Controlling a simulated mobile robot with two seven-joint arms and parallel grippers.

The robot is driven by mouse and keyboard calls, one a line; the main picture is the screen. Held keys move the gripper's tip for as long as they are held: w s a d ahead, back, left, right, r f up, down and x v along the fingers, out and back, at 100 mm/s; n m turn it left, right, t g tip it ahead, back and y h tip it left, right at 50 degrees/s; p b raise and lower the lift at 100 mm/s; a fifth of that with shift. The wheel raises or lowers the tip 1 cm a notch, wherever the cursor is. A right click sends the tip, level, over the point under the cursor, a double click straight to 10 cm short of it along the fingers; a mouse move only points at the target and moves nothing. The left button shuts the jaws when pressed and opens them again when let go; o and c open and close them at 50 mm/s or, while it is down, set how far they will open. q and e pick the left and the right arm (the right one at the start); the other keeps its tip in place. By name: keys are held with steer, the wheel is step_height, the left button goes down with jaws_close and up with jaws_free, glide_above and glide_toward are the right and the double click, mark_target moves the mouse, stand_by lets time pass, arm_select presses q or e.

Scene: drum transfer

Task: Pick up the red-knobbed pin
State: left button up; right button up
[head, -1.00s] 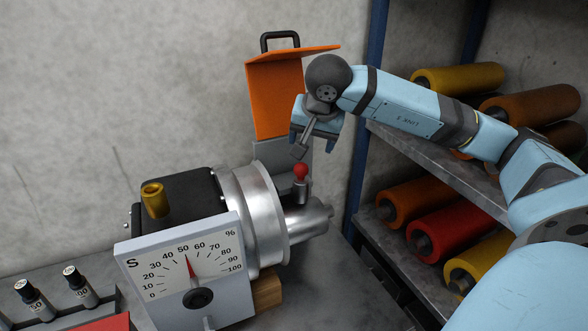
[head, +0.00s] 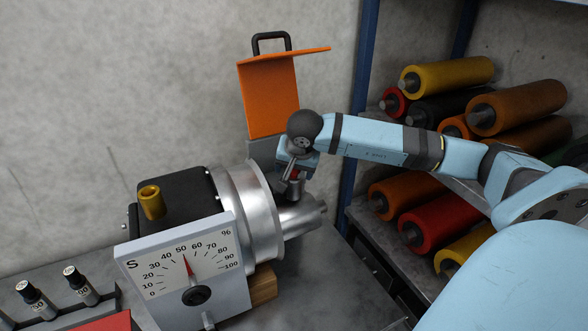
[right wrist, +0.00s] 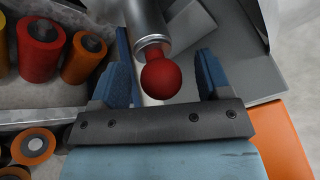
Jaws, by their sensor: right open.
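The red-knobbed pin stands upright in a grey metal collar on the shaft (head: 306,218) beside the silver drum (head: 250,215). In the right wrist view its round red knob (right wrist: 161,78) lies between the two blue fingers, with a gap on each side. My right gripper (head: 295,185) is open at the knob and hides most of it in the head view; a little red (head: 294,175) shows. It also shows open in the right wrist view (right wrist: 158,75). My left gripper is not in view.
An orange bent guard (head: 270,95) with a black handle stands behind the pin. A dial box (head: 190,270) is at the front left. Shelves of coloured rollers (head: 450,75) stand at the right. The grey bench right of the drum is clear.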

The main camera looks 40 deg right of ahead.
steer(key=shift+c, duration=0.5)
steer(key=shift+s+r, duration=0.1)
steer(key=shift+s, duration=0.05)
steer(key=c, duration=1)
steer(key=shift+r, duration=0.35)
steer(key=r, duration=0.2)
steer(key=r+b, duration=0.1)
steer(key=r, duration=0.2)
steer(key=r+b, duration=0.1)
steer(key=r, duration=0.2)
steer(key=shift+w, duration=0.25)
steer(key=shift+r, duration=0.35)
steer(key=shift+s+r, duration=0.1)
steer(key=shift+r, duration=0.6)
step_height(320, 180, up, 7)
steer(key=p, duration=0.4)
steer(key=shift+f+p, duration=0.2)
steer(key=shift+p, duration=0.15)
